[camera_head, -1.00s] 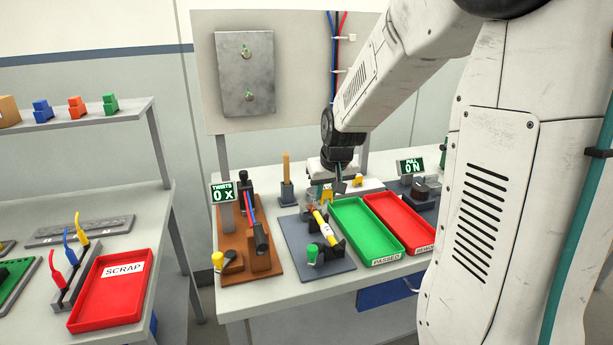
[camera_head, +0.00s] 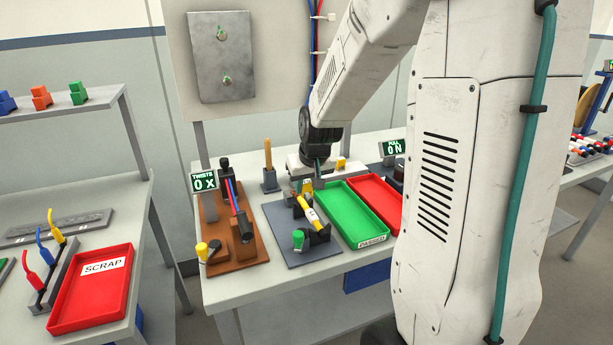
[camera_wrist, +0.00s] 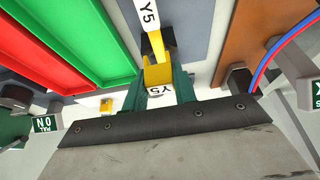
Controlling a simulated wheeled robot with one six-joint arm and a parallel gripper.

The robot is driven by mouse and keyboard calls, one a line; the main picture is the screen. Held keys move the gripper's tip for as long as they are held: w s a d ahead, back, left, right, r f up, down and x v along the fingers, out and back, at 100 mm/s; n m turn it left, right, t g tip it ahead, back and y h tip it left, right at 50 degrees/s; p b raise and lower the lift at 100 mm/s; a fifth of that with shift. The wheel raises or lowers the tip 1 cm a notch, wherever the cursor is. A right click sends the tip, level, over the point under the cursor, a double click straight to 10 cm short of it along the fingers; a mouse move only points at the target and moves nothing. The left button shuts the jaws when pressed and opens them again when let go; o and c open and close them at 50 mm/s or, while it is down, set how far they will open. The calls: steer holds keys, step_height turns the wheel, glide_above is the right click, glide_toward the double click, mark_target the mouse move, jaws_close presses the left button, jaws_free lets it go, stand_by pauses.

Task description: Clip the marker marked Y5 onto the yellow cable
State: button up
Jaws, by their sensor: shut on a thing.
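My gripper (camera_wrist: 158,84) has teal fingers shut on a small yellow marker (camera_wrist: 157,75) with Y5 on its white face. The yellow cable (camera_head: 303,203) lies across dark holders on a grey board, with a white label around it. In the wrist view the cable (camera_wrist: 156,42) runs up from just beyond the marker, and its label (camera_wrist: 148,16) also reads Y5. In the head view my gripper (camera_head: 313,183) is low over the cable's far end. Whether the marker touches the cable I cannot tell.
The green tray (camera_head: 352,238) and a red tray (camera_head: 393,222) stand right of the board. A brown fixture (camera_head: 213,262) with red and blue wires is on the left. Another yellow piece (camera_head: 341,163) sits behind on a white block. A red SCRAP tray (camera_head: 62,320) is far left.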

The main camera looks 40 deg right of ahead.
mark_target(305, 204)
steer(key=shift+f, duration=1.1)
steer(key=shift+f, duration=1.25)
stand_by(0.5)
steer(key=o, duration=1)
steer(key=v, duration=0.7)
steer(key=shift+s+r, duration=0.2)
steer(key=shift+r, duration=0.15)
steer(key=shift+a, duration=0.1)
